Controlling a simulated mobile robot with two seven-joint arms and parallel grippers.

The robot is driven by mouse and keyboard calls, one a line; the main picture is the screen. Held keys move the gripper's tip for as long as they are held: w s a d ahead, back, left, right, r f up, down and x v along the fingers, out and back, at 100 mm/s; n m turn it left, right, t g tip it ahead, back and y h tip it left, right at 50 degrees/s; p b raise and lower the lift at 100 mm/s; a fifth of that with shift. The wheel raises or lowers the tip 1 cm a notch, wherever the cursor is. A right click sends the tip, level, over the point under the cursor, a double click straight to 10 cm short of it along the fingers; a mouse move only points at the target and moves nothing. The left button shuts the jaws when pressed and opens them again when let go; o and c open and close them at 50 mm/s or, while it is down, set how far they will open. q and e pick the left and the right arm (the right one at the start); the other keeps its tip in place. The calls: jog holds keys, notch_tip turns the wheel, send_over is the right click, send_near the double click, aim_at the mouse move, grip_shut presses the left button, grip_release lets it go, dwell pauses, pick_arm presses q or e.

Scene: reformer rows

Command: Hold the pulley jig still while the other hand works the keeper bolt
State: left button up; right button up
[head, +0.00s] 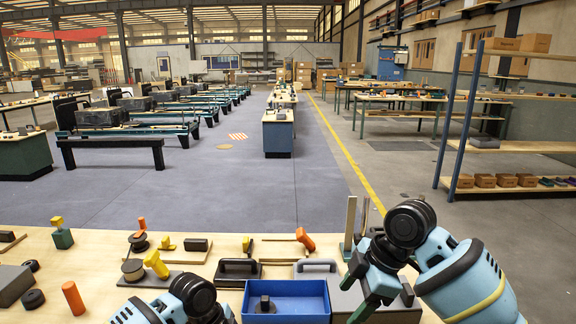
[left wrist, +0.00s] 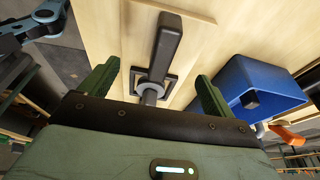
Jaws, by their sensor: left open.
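In the left wrist view, a dark fixture that I take for the pulley jig (left wrist: 165,45) has a long black bar, a grey round collar and a squarish dark base on a pale wooden surface. My left gripper (left wrist: 155,88) is open, its two green fingers apart on either side of the collar and base. I cannot tell whether either finger touches. The keeper bolt cannot be made out for certain. In the head view my left arm enters at bottom left, with its gripper out of frame. My right gripper (head: 372,290) points down over a grey block; its jaw opening is unclear.
A blue bin (head: 310,284) holding a small dark block stands between my arms; it also shows in the left wrist view (left wrist: 235,75).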

pick_arm(q)
jog(key=shift+r+p, duration=0.3)
jog(key=shift+r, duration=0.35)
pick_arm(e)
jog(key=shift+r, duration=0.9)
pick_arm(q)
jog(key=shift+f, duration=0.1)
pick_arm(e)
jog(key=shift+f, duration=0.1)
